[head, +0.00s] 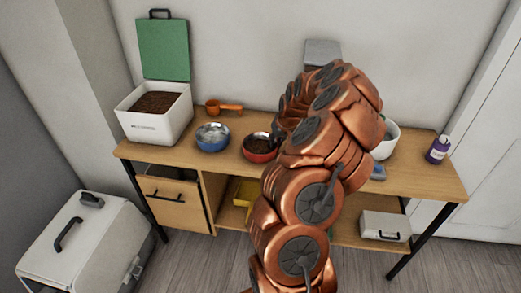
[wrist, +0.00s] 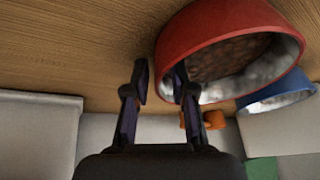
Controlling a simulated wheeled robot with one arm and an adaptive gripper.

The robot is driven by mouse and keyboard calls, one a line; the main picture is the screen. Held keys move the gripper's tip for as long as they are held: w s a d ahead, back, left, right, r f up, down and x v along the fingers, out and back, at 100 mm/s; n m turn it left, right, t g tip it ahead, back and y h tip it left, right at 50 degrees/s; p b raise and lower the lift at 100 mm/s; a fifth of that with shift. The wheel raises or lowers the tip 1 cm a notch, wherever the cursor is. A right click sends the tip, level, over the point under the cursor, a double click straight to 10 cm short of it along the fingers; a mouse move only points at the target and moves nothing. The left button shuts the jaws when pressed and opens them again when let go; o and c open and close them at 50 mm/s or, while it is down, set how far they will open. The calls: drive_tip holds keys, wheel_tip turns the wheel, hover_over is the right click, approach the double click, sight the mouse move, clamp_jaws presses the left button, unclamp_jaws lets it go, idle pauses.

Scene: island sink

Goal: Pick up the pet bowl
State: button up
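A red pet bowl (head: 259,157) with brown food inside stands on the wooden table, left of my arm. It fills the upper right of the wrist view (wrist: 185,50), showing its outer wall, pale inner side and food. My gripper (wrist: 162,82) is open with a clear gap between its fingers. One finger overlaps the bowl's rim in the picture and the other is outside the bowl; I cannot tell whether they touch it. In the head view my arm mostly hides the gripper. A blue bowl (head: 213,146) with pale contents stands left of the red one.
An orange scoop (head: 224,107) lies behind the bowls. A white food bin (head: 155,126) with a raised green lid (head: 163,50) stands at the left. A white bowl (head: 388,140) and purple bottle (head: 437,150) are right of my arm. A grey container (head: 322,52) stands behind it.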

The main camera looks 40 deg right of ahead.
clamp_jaws()
drive_tip(key=shift+r, duration=0.1)
idle(0.3)
